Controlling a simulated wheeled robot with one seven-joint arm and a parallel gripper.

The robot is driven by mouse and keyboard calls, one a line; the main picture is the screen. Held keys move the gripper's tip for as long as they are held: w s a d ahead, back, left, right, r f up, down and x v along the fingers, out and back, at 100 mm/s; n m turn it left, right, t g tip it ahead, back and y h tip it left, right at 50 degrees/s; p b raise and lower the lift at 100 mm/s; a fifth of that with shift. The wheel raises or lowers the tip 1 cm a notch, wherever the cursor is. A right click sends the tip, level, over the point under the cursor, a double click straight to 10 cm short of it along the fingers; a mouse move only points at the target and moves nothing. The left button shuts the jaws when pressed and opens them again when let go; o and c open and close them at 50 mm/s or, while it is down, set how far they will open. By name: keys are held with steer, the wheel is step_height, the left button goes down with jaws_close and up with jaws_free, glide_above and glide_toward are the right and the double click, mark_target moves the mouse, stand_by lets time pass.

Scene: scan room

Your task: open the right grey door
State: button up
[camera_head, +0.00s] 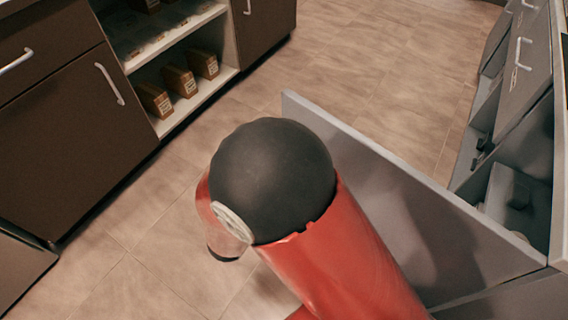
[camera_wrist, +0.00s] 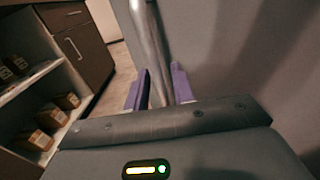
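The grey door (camera_head: 400,200) stands swung out from the grey cabinet at the right of the head view, with the inside of the cabinet showing behind it. In the wrist view the door's flat grey face (camera_wrist: 235,60) fills the right side. Its metal bar handle (camera_wrist: 146,25) runs down between the two purple fingers of my gripper (camera_wrist: 160,72). The fingers sit close on both sides of the bar and appear shut on it. In the head view my red and black arm hides the gripper and the handle.
Dark brown cabinets (camera_head: 65,125) with white handles stand at the left. An open shelf (camera_head: 205,95) there holds several small brown boxes (camera_head: 180,80). Clear tiled floor (camera_head: 385,75) lies between the cabinets. Grey drawers (camera_head: 515,85) are at the upper right.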

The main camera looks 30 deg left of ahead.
steer(key=shift+s, duration=0.15)
steer(key=s, duration=0.7)
steer(key=shift+s+b, duration=0.3)
steer(key=shift+a, duration=0.1)
